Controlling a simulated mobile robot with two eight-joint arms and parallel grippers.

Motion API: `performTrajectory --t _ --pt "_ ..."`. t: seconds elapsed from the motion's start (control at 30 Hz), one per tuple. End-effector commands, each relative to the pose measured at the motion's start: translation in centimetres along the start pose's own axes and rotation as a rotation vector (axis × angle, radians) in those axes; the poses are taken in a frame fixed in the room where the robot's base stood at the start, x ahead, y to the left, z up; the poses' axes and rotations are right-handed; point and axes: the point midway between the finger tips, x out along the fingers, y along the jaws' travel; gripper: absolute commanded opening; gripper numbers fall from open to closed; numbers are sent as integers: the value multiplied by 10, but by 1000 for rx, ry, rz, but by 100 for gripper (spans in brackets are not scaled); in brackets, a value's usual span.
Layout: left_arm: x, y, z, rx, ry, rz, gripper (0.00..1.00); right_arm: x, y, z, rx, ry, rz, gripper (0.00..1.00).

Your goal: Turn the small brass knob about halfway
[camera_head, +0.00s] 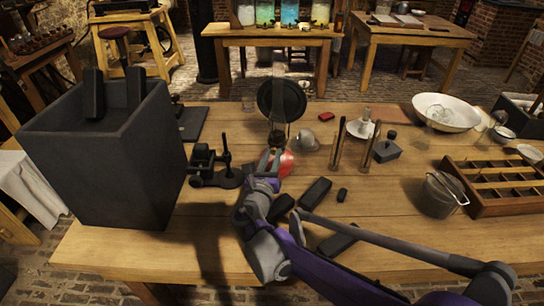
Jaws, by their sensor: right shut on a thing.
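My right arm reaches in from the lower right, and its gripper (269,158) is at the middle of the wooden table. The jaws are shut at the foot of an upright instrument with a round black disc (282,100). The small brass knob (276,138) seems to be at the jaw tips, largely hidden by them; how far it is turned cannot be told. A red ball (286,164) shows just right of the jaws, partly covered. My left gripper is not in view.
A large dark box (105,155) stands at the left, with a small black metal device (210,165) beside it. Dark blocks (314,192) lie right of my wrist. Two upright rods (338,144), a white basin (446,112), a metal pot (440,195) and a compartment tray (490,208) fill the right.

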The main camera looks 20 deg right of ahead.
Motion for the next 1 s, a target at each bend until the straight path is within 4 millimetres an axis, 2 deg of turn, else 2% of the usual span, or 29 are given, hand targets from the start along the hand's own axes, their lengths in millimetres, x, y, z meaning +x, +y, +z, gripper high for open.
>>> performTrajectory --t 0.37,1.0 --pt "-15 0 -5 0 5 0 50 0 -1 2 217 0 0 0" --pt "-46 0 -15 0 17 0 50 0 -1 1 822 0 -1 0"
